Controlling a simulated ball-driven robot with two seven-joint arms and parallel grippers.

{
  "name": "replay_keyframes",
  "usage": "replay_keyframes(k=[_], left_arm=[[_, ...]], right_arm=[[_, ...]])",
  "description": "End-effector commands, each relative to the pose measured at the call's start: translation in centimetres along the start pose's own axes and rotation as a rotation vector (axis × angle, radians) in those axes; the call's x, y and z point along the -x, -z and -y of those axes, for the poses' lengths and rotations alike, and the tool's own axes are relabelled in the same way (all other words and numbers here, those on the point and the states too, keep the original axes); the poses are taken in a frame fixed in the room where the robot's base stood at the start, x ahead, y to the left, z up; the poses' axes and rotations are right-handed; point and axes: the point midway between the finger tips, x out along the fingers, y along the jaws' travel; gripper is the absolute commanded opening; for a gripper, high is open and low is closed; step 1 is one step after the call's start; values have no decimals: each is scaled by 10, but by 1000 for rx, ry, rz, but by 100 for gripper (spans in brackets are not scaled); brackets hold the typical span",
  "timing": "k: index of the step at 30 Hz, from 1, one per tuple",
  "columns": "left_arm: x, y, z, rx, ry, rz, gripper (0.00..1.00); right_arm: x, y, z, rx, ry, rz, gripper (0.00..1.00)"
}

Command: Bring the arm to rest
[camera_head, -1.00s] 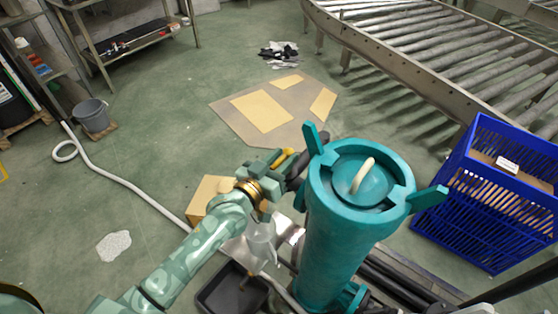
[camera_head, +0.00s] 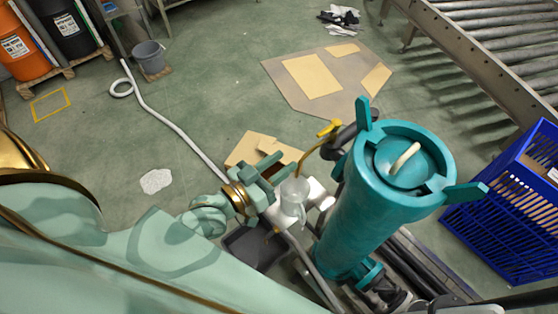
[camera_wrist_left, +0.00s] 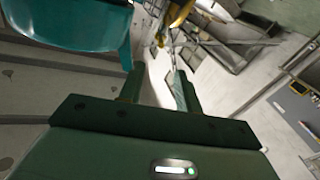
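My left gripper (camera_head: 279,168) is to the left of the teal cylinder, with nothing held between its fingers. In the left wrist view its two fingers (camera_wrist_left: 160,80) stand apart. The pale green left arm (camera_head: 140,245) fills the lower left of the head view. A yellow handle (camera_head: 328,129) on a curved yellow stem is beyond the fingertips, apart from them in the head view. A clear cup (camera_head: 294,196) is just right of the gripper; whether they touch cannot be told. My right gripper is not in view.
The tall teal cylinder (camera_head: 375,205) with a pale loop on its lid stands close on the right. A blue crate (camera_head: 515,215) is at far right. Cardboard (camera_head: 258,150) and a dark tray (camera_head: 250,248) are near the gripper. Open floor is at left, with a white hose (camera_head: 185,140).

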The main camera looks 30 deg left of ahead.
Motion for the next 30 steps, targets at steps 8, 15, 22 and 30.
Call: replay_keyframes(k=[8, 15, 22, 30], left_arm=[[0, 0, 0, 0, 0, 0, 34], [0, -7, 0, -12, -3, 30, 34], [40, -131, 45, -138, 75, 372, 34], [195, -318, 88, -234, 191, 983, 34]], right_arm=[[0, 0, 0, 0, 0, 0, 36], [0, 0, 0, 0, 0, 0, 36], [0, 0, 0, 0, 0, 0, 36], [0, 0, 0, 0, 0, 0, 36]])
